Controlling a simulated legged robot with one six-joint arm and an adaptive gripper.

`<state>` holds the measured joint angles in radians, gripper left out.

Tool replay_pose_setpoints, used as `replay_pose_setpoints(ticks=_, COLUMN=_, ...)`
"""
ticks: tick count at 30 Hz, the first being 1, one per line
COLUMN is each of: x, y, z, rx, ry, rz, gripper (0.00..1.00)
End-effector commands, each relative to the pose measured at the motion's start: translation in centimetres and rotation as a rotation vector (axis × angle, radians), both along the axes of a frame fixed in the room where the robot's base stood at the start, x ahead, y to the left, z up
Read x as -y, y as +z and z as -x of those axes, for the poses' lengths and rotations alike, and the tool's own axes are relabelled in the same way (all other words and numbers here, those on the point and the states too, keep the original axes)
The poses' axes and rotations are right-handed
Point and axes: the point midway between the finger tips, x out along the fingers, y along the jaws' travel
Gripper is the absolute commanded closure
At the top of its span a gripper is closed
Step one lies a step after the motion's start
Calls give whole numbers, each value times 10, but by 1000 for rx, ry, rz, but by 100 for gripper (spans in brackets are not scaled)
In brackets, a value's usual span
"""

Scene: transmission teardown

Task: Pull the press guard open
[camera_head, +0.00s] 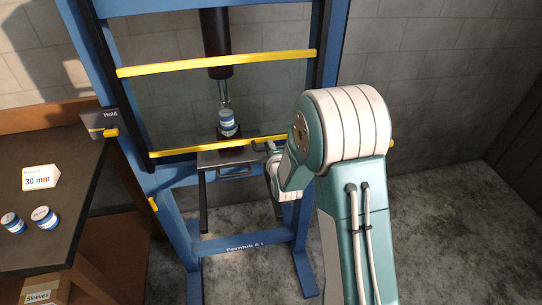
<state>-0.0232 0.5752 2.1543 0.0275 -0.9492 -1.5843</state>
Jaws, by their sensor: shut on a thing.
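The press guard (190,149) has two yellow bars across the front of the blue press (192,230), one high and one low. A see-through panel seems to lie between the bars. My gripper (263,147) is at the right part of the lower bar and is shut on it. My own arm hides much of the gripper and the bar's right part. Behind the guard, a blue-and-white cylinder (228,125) stands under the black ram (217,45), on the press bed.
A dark workbench (75,215) on the left holds two blue-and-white cylinders (30,220) and a "30 mm" card (40,178). A "Hold" panel with a yellow lever (108,132) is beside the press. The floor at right is clear.

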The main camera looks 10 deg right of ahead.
Motion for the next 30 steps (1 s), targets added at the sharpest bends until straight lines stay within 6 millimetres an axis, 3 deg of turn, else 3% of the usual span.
replay_pose_setpoints(ticks=1, x=0, y=16, z=-1, rx=10, ry=0, rz=0, gripper=100)
replay_pose_setpoints(ticks=9, x=0, y=90, z=-1, rx=13, ry=0, rz=-1, gripper=100)
replay_pose_setpoints(ticks=16, x=0, y=143, z=-1, rx=10, ry=-1, rz=-1, gripper=100)
replay_pose_setpoints(ticks=21, x=0, y=165, z=-1, rx=7, ry=-1, rz=-1, gripper=100)
replay_pose_setpoints(ticks=30, x=0, y=176, z=-1, rx=4, ry=-1, rz=0, gripper=100)
